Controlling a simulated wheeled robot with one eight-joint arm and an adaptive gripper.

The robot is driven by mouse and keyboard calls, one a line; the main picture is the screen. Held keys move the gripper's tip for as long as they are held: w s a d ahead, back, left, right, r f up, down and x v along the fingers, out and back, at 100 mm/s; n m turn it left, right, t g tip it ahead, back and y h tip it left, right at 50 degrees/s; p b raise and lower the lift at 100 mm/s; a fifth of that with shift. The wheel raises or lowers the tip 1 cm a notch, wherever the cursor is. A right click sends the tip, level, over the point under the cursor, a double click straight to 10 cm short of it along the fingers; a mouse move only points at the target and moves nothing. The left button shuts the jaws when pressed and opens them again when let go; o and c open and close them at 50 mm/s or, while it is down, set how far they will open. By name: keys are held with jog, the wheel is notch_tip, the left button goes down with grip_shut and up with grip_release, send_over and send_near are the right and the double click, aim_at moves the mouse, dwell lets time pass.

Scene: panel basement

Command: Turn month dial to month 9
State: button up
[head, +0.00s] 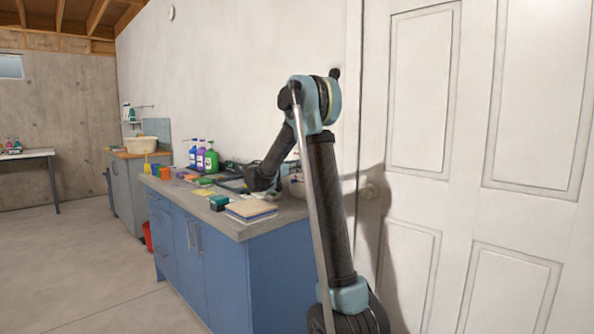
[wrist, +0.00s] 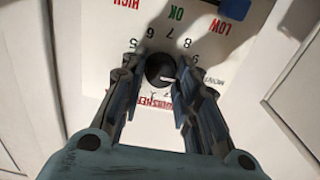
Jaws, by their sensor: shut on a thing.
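The month dial (wrist: 158,66) is a round black knob on a white panel (wrist: 110,60), seen upside down in the wrist view. Printed numbers 5 to 9 arc over its upper side in the picture, with 9 at the right. A small white mark on the knob shows at its right edge, slightly below the middle and below the 9. My gripper (wrist: 163,70) is shut on the dial, one finger on each side. The fingers hide some of the printing. In the head view, my gripper and the dial cannot be made out behind my arm.
Red LOW and HIGH and green OK labels (wrist: 176,13) line the panel, with a dark blue part (wrist: 235,8) above. A white door (head: 480,130) stands at right; the left floor is clear.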

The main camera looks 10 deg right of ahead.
jog(key=shift+w+a+n, duration=0.1)
jog(key=shift+n, duration=1.3)
jog(key=shift+w+a+n, duration=0.1)
jog(key=shift+n, duration=1.3)
jog(key=o, duration=1.1)
jog(key=shift+c, duration=0.2)
jog(key=shift+d, duration=0.1)
jog(key=v, duration=1.2)
jog(key=shift+f, duration=0.1)
